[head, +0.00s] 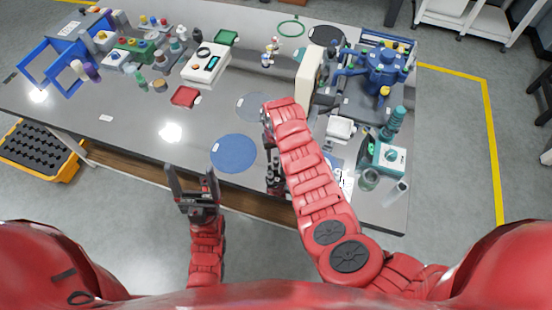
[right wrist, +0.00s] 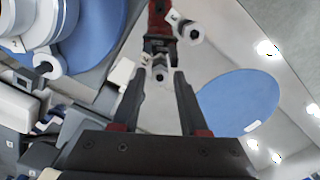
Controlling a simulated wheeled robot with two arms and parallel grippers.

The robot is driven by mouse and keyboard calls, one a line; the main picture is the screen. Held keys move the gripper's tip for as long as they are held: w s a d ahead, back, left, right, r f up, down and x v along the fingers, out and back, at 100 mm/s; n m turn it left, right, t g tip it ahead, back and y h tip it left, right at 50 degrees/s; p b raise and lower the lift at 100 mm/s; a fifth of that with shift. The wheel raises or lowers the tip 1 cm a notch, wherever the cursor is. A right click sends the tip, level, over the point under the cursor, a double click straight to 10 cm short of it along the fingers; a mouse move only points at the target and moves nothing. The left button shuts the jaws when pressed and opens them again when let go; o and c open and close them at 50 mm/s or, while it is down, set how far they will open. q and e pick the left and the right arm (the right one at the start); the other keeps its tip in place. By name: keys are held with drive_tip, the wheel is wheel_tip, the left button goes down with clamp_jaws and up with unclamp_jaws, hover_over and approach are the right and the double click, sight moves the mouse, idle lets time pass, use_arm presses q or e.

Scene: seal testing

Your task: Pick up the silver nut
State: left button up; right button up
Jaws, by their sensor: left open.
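A small silver piece with a dark hole, which looks like the silver nut (right wrist: 160,73), shows between and just beyond my right fingertips in the right wrist view. A gap shows on each side of it. My right gripper (right wrist: 159,80) is open; in the head view it hangs near the table's front edge, partly hidden by my right arm. My left gripper (head: 192,180) is open and empty in front of the table edge. I cannot make out the nut in the head view.
A blue round mat (head: 235,153) lies on the grey table (head: 130,118), left of my right arm. A red-and-black part (right wrist: 158,20) and a whitish holed piece (right wrist: 190,31) are close to the nut. Equipment crowds the table's right side.

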clamp_jaws()
drive_tip(key=shift+r, duration=0.15)
